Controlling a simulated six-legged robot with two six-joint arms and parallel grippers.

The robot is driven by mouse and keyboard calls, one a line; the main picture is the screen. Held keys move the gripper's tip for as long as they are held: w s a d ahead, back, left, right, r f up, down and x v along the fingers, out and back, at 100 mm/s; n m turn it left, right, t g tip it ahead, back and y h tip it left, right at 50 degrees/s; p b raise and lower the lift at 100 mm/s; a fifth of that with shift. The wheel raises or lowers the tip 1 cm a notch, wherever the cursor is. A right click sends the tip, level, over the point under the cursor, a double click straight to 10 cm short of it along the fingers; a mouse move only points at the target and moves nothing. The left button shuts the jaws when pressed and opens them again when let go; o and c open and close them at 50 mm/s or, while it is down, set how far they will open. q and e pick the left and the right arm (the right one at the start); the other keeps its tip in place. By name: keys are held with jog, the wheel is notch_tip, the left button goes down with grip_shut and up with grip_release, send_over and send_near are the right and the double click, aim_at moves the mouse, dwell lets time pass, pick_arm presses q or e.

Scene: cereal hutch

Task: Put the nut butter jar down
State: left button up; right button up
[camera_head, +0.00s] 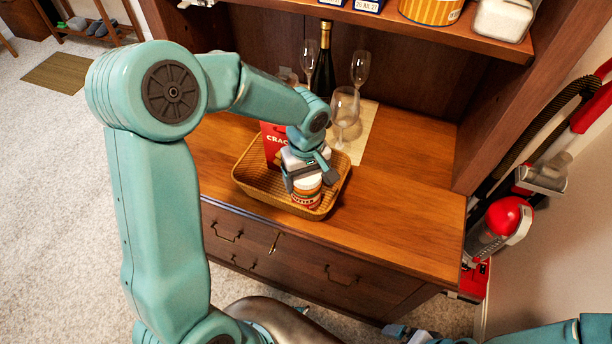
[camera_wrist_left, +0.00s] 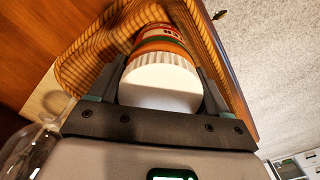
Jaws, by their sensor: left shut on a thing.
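The nut butter jar (camera_head: 306,193) has a white lid and an orange-red and white label. It is in the wicker basket (camera_head: 243,188) on the wooden counter, toward the basket's front right. My left gripper (camera_head: 305,175) is shut on the jar from above. In the left wrist view the jar's ribbed white lid (camera_wrist_left: 160,86) sits between the two dark fingers, with the basket's woven wall (camera_wrist_left: 92,50) behind. I cannot tell whether the jar's base touches the basket floor. Part of my right gripper (camera_head: 398,331) shows at the bottom edge; its jaws are unclear.
A red cracker box (camera_head: 271,146) stands in the basket behind my left gripper. Wine glasses (camera_head: 344,108) and a dark bottle (camera_head: 323,72) stand behind on a pale mat. The counter's right side (camera_head: 410,195) is clear. A shelf (camera_head: 440,36) overhangs the back.

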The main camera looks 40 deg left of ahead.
pick_arm(q)
jog(key=shift+f, duration=0.2)
jog(key=o, duration=1.4)
jog(key=shift+r, duration=0.1)
jog(key=shift+r, duration=0.1)
notch_tip(320, 180, up, 12)
jog(key=shift+r+p, duration=0.1)
jog(key=shift+p, duration=0.25)
